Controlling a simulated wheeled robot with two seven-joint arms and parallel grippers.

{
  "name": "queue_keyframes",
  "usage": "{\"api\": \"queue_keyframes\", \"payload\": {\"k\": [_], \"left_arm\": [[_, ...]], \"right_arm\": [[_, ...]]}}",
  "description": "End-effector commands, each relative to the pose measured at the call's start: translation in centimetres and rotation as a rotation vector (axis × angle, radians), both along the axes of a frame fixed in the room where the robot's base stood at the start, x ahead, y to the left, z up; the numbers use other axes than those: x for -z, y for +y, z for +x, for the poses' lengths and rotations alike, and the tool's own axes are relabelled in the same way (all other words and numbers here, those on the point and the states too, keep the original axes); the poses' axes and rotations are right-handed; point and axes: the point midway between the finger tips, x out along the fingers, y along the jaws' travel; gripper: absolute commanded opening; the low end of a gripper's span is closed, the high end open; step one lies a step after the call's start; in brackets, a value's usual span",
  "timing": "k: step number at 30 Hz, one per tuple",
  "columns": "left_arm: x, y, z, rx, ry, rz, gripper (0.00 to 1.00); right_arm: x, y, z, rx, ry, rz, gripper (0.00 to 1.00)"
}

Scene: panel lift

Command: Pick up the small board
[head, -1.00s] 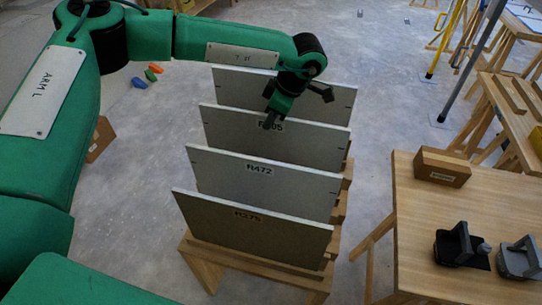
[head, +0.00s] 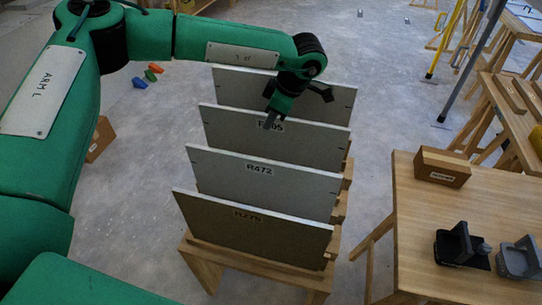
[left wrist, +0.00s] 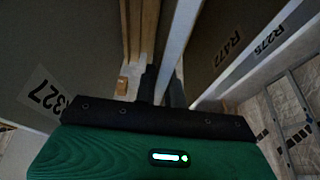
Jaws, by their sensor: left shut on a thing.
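Several grey boards stand upright, one behind another, in a wooden rack (head: 205,265). The front board (head: 250,228) carries a label that reads R275 in the left wrist view. Behind it stand board R472 (head: 262,184), a board whose label ends in 05 (head: 320,137) and the rearmost board (head: 235,80), and they look much alike in size. My left gripper (head: 270,121) is shut on the top edge of the 05 board, partly covering its label. In the left wrist view its fingers (left wrist: 161,88) straddle a pale board edge (left wrist: 180,45), between board 327 (left wrist: 60,50) and R472 (left wrist: 225,45).
A cardboard box (head: 100,138) and small coloured blocks (head: 148,77) lie on the floor at left.

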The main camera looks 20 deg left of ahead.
Motion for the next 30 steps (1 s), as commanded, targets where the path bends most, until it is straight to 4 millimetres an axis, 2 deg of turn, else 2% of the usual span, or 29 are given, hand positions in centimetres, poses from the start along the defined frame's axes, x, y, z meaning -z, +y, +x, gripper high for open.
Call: {"api": "queue_keyframes", "payload": {"k": [22, 30], "left_arm": [[-0.4, 0.0, 0.1, -0.001, -0.004, -0.001, 0.00], [-2.5, 0.0, 0.1, -0.001, -0.005, -0.002, 0.00]], "right_arm": [[0.0, 0.0, 0.0, -0.001, 0.000, 0.000, 0.37], [-0.1, 0.0, 0.0, 0.000, 0.005, 0.000, 0.37]]}}
